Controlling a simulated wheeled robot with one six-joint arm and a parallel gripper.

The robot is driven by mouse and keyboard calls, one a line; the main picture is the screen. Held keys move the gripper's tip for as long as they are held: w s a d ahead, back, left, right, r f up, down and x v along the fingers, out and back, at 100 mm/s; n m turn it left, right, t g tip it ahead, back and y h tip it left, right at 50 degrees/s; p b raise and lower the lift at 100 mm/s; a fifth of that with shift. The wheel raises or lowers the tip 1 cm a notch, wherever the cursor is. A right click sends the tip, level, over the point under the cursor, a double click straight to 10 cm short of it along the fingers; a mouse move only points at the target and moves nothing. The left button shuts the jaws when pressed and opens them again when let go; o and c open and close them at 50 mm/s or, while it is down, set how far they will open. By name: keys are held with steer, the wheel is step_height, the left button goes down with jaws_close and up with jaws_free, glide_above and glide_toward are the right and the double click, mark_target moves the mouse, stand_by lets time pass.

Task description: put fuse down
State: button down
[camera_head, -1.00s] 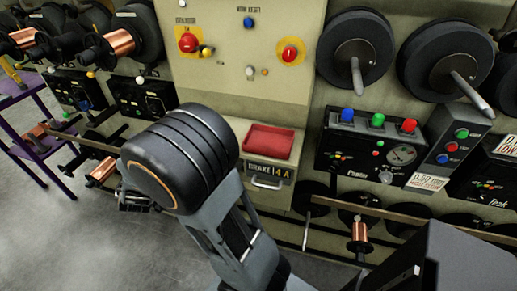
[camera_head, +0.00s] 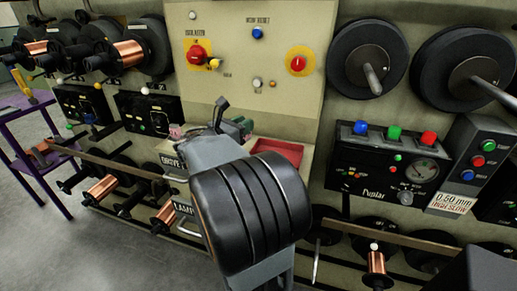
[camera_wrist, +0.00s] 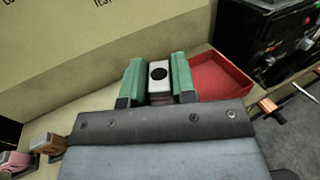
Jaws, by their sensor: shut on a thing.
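My gripper (camera_wrist: 158,82) is shut on the fuse (camera_wrist: 159,69), a small pale block with a dark round spot on its end, held between two green fingers. In the wrist view the red tray (camera_wrist: 217,92) lies just right of the fingers. In the head view the red tray (camera_head: 279,150) sits on the beige ledge, partly hidden by my wrist. My gripper (camera_head: 238,127) shows there only in part, left of the tray, and the fuse is hidden. I cannot tell whether the fuse touches the ledge.
A pink block (camera_wrist: 17,161) and a brown block (camera_wrist: 47,143) stand on the ledge at left in the wrist view. The beige panel (camera_head: 262,110) with knobs rises behind. A black control box (camera_head: 388,165) is at right. Copper spools (camera_head: 130,53) hang at left.

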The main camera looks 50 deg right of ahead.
steer(key=d+f, duration=0.1)
steer(key=s+d+f, duration=0.1)
steer(key=f, duration=0.1)
steer(key=d+f+b, duration=0.1)
steer(key=d+f, duration=0.1)
steer(key=shift+s+f, duration=0.15)
steer(key=shift+s, duration=0.1)
steer(key=f, duration=0.3)
steer(key=shift+d+b, duration=0.3)
steer(key=shift+b, duration=0.05)
steer(key=shift+s+f, duration=0.1)
steer(key=shift+f, duration=0.25)
steer(key=shift+f, duration=0.25)
steer(key=c, duration=0.9)
jaws_free()
steer(key=shift+r, duration=0.1)
